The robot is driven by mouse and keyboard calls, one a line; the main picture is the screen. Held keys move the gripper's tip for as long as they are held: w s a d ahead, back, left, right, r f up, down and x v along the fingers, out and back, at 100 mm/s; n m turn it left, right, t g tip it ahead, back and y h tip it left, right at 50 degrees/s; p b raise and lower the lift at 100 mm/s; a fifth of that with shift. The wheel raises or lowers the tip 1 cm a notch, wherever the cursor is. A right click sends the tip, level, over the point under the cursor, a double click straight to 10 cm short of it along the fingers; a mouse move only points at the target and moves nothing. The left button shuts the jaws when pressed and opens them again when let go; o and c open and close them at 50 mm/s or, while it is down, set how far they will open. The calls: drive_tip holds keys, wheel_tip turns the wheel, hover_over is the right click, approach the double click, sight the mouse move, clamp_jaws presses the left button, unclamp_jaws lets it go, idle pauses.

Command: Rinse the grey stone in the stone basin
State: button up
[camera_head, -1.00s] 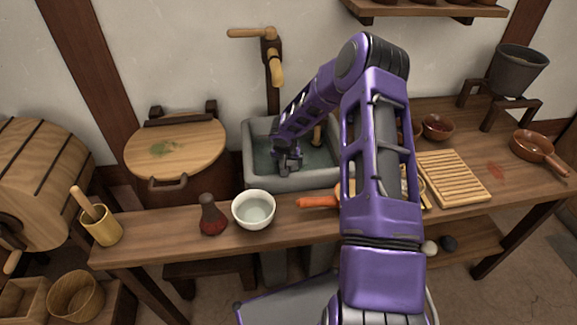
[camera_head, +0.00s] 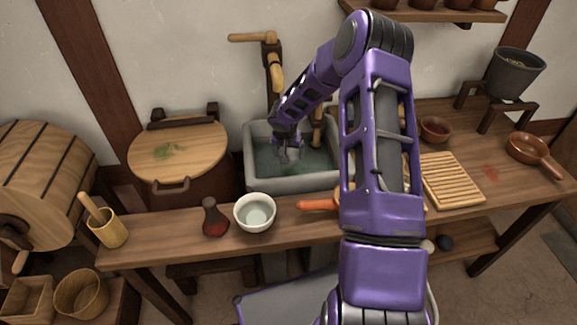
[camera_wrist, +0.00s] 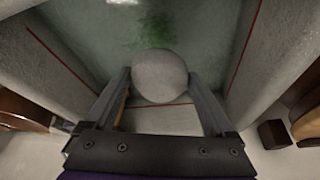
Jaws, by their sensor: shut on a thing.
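The grey stone (camera_wrist: 160,76) is round and pale, held between the two fingers of my gripper (camera_wrist: 162,88) in the wrist view. In the head view my gripper (camera_head: 289,152) points down inside the stone basin (camera_head: 293,183); the stone cannot be made out there. The basin is grey and rectangular with water in it, and its wall also shows in the wrist view (camera_wrist: 62,60). A green patch (camera_wrist: 140,32) shows in the water just beyond the stone. Whether the stone touches the water is hard to tell.
A wooden spout (camera_head: 276,75) stands behind the basin. A white bowl (camera_head: 255,213), a dark red flask (camera_head: 214,218) and a carrot (camera_head: 317,205) lie on the bench in front. A lidded barrel (camera_head: 178,153) stands left, a slatted board (camera_head: 452,181) right.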

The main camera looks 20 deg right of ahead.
sight(288, 150)
drive_tip(key=shift+r+p, duration=1.15)
drive_tip(key=shift+r, duration=2.65)
drive_tip(key=shift+r, duration=2)
